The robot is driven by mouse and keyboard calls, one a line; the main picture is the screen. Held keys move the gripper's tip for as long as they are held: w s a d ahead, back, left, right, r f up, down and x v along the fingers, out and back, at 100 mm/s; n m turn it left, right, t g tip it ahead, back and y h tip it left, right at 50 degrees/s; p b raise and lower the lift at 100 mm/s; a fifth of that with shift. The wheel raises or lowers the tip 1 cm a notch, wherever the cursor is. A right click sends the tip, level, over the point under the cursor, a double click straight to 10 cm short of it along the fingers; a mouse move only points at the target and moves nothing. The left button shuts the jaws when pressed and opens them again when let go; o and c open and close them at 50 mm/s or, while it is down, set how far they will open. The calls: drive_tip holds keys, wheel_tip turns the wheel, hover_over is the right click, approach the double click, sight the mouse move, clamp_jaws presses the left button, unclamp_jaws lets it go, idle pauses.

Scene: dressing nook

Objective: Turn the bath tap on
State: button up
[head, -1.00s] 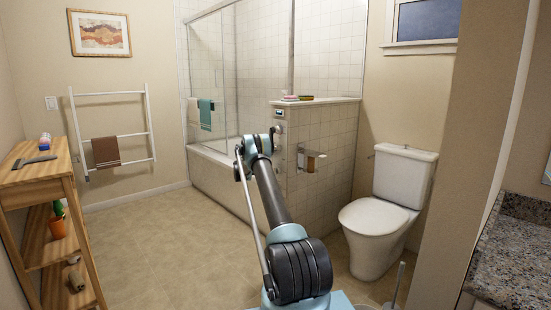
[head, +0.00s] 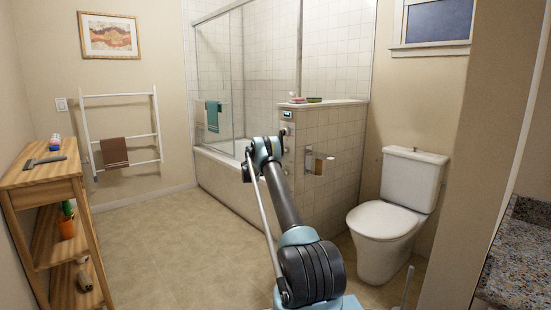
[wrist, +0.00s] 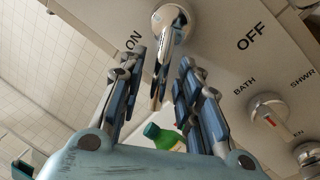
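In the wrist view, a chrome tap lever (wrist: 165,50) sticks out from a pale panel (wrist: 225,50) marked ON at the left and OFF at the right. The lever's arm points down the picture, between the fingers of my gripper (wrist: 161,62). The fingers are apart, one on each side of the lever. I cannot tell whether either touches it. A second chrome knob (wrist: 267,108), near the BATH and SHWR marks, sits to the right. In the head view, my arm's end is by the tiled half wall (head: 325,130), and it hides the lever.
The bathtub (head: 222,175) lies behind glass, left of the half wall. A paper holder (head: 319,163) juts from that wall, and the toilet (head: 385,225) stands to its right. A green-capped bottle (wrist: 160,135) shows below the lever. Open floor (head: 165,245) lies left of my arm.

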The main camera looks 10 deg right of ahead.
drive_tip(key=shift+a, duration=0.2)
drive_tip(key=shift+s+a, duration=0.1)
drive_tip(key=shift+a, duration=0.1)
drive_tip(key=v, duration=1.1)
drive_tip(key=shift+f, duration=0.2)
drive_tip(key=shift+s+a, duration=0.1)
